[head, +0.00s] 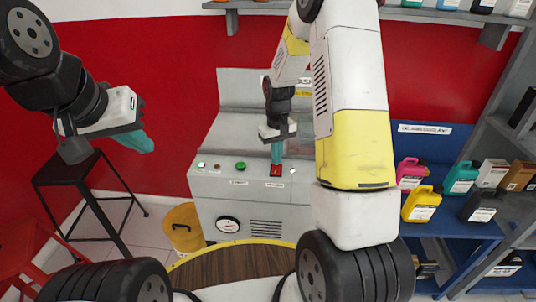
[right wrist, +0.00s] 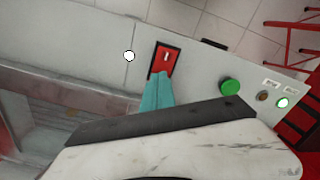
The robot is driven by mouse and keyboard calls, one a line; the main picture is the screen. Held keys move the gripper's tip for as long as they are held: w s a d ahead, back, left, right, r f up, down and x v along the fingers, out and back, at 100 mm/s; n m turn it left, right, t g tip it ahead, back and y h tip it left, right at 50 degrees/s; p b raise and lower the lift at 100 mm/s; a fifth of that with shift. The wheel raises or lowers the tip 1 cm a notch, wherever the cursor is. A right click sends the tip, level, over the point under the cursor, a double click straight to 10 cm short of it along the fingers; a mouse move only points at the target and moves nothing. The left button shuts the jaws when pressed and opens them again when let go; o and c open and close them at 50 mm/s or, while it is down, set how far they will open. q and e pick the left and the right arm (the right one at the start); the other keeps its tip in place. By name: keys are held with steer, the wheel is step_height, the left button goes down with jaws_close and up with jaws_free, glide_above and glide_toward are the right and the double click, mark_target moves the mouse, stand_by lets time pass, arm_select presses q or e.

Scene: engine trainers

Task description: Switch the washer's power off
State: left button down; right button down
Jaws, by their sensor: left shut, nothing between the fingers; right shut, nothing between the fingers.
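The washer (head: 232,120) is a grey cabinet against the red wall, with a sloped top and a front control strip. Its red power switch plate (head: 276,171) is on the right part of the strip. In the right wrist view the red switch (right wrist: 164,61) carries a small pale lever. My right gripper (head: 277,154) is shut and empty, its teal fingertips pointing down at the switch. In the right wrist view the fingertips overlap the plate's lower edge; contact cannot be told. My left gripper (head: 138,142) is shut and empty, raised at the left, away from the washer.
A green button (head: 240,166) and small lights sit left of the switch; another pale light (head: 293,171) is right of it. A gauge (head: 228,224) is below. A black stool (head: 85,170) stands left, a yellow bucket-like object (head: 183,228) in front. Bottle shelves (head: 450,230) are right.

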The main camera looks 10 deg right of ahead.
steer(key=shift+f, duration=0.25)
steer(key=shift+r, duration=3.55)
steer(key=s+a+r+m+t+y, duration=0.15)
steer(key=s+r+t, duration=0.25)
steer(key=s+r, duration=1.25)
steer(key=s+r+t, duration=0.2)
steer(key=s+r, duration=0.1)
steer(key=s, duration=0.4)
steer(key=shift+s+a+r+m+y, duration=0.25)
steer(key=shift+s+a+m+y, duration=0.1)
steer(key=shift+s, duration=0.05)
